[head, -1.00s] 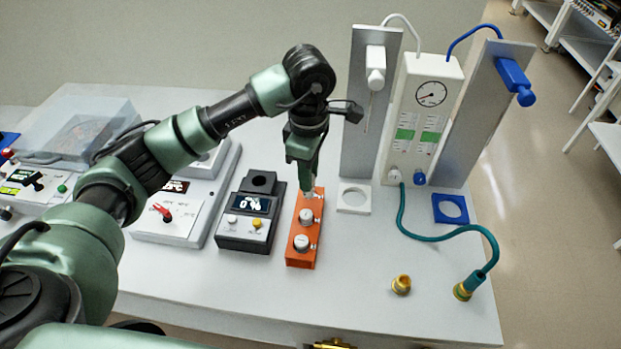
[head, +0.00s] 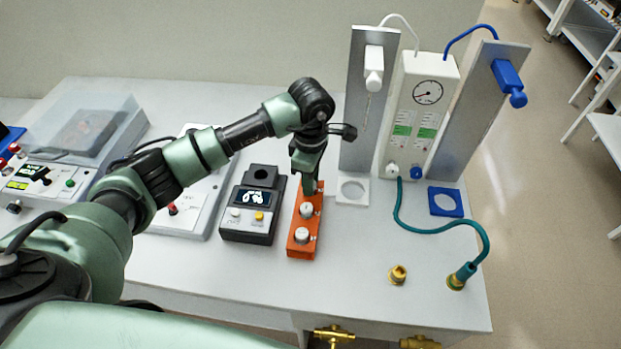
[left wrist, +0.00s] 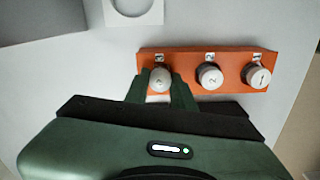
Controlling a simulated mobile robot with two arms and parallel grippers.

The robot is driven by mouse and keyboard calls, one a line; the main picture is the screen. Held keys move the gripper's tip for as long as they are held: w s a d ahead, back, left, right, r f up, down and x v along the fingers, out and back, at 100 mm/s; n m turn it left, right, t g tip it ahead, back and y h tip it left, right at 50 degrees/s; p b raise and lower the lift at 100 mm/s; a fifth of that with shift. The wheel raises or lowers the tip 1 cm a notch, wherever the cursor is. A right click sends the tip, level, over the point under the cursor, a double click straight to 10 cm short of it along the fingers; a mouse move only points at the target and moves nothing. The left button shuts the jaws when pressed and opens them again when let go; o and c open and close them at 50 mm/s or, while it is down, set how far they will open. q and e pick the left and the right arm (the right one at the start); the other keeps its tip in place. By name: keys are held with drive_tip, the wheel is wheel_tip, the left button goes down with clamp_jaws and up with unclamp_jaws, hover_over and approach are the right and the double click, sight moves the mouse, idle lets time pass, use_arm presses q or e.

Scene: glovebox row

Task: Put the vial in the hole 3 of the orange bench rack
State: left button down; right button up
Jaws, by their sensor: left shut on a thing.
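The orange bench rack (head: 301,249) stands on the bench, with two white-capped vials in its nearer holes. In the left wrist view the rack (left wrist: 232,58) has labels 3, 2, 1 from left to right, and capped vials stand at 2 (left wrist: 210,76) and 1 (left wrist: 257,75). My left gripper (head: 309,190) points down at the rack's far end. In the left wrist view its fingers are shut on the vial (left wrist: 160,77), whose pale cap shows at the hole 3 position. The fingers hide the vial's lower part, so its depth in the hole cannot be told. My right gripper is out of view.
A dark device with a display (head: 249,216) stands close left of the rack. A white ring holder (head: 352,191) and a blue one (head: 446,202) are to the right. A teal hose (head: 440,237) curves to a brass fitting (head: 456,283). Bench in front of the rack is clear.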

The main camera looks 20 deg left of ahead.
use_arm(q)
drive_tip(key=shift+f, duration=0.25)
drive_tip(key=c, duration=1.2)
unclamp_jaws()
drive_tip(key=shift+r, duration=0.1)
drive_tip(key=shift+r, duration=0.2)
wheel_tip(320, 180, up, 12)
drive_tip(key=p, duration=0.5)
drive_tip(key=shift+p, duration=0.4)
drive_tip(key=shift+f, duration=0.1)
